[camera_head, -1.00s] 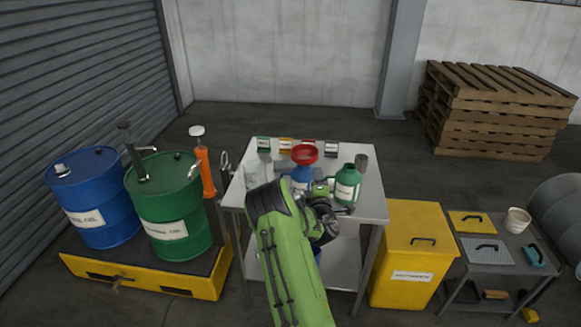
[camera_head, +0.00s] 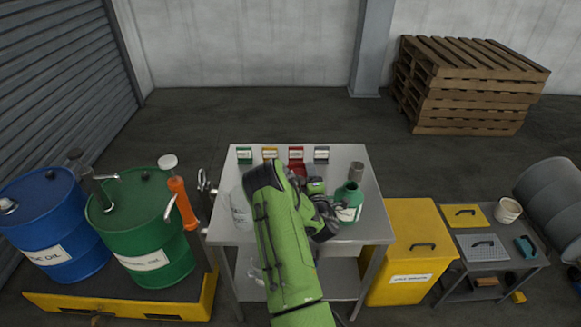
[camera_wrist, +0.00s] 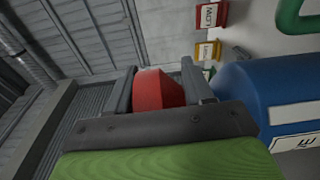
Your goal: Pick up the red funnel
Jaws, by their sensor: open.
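The red funnel (camera_wrist: 157,90) shows in the wrist view between the two dark fingers of my gripper (camera_wrist: 158,70). The fingers are open, one on each side of it, and their front plate hides its lower part. I cannot tell whether either finger touches it. A blue container (camera_wrist: 245,85) with a white label stands close on the right in the wrist view. In the head view my green arm reaches over the metal table (camera_head: 347,233) and hides the blue container and most or all of the funnel.
A green bottle (camera_head: 348,202) stands right of my arm, and a pale bottle (camera_head: 240,210) stands left. Small colored label cards, including a yellow one (camera_head: 269,155), line the table's back. Blue (camera_head: 50,225) and green (camera_head: 145,225) drums stand left; a yellow bin (camera_head: 405,250) stands right.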

